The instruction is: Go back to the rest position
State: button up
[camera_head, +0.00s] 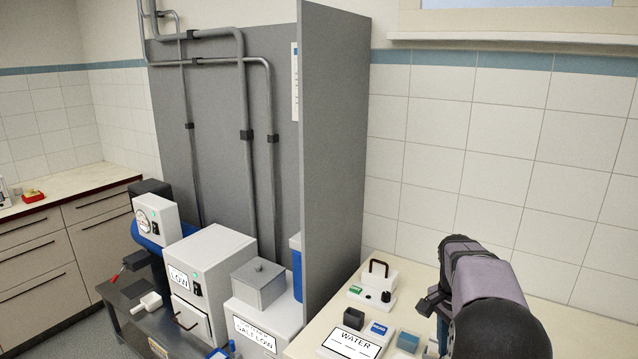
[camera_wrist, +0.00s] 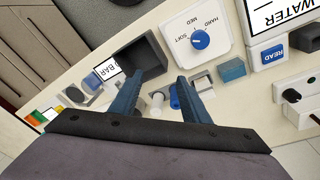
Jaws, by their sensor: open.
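My gripper is open in the wrist view (camera_wrist: 158,90), its two dark blue fingers spread apart with nothing held between them. It points down over the counter (camera_wrist: 115,45), with small items beyond and below the fingertips. In the head view my purple-grey and black arm rises at the right, over the cream counter (camera_head: 540,310); the fingertips are hard to make out there.
In the wrist view a dial box (camera_wrist: 195,35) marked SOFT, MED, HARD, a dark open box (camera_wrist: 138,62) and a blue block (camera_wrist: 231,69) lie close by. In the head view, a WATER panel (camera_head: 350,346) is left of my arm. A tall grey partition (camera_head: 335,150) stands further left.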

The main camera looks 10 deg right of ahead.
jog(key=s+a+f+n, duration=0.3)
jog(key=s+a+n, duration=0.3)
jog(key=a, duration=0.3)
jog(key=s+a+f+n+y, duration=0.1)
jog(key=s+a+f+n, duration=0.2)
jog(key=s+a+n, duration=0.35)
jog(key=s+a+f+n, duration=0.3)
jog(key=s+a+n, duration=0.15)
jog(key=a, duration=0.55)
notch_tip(320, 180, up, 16)
jog(key=p, duration=1.5)
notch_tip(320, 180, down, 48)
jog(key=b, duration=4.7)
jog(key=shift+w+r+t+b, duration=0.15)
jog(key=shift+w+t+b, duration=0.05)
jog(key=shift+t+b, duration=0.1)
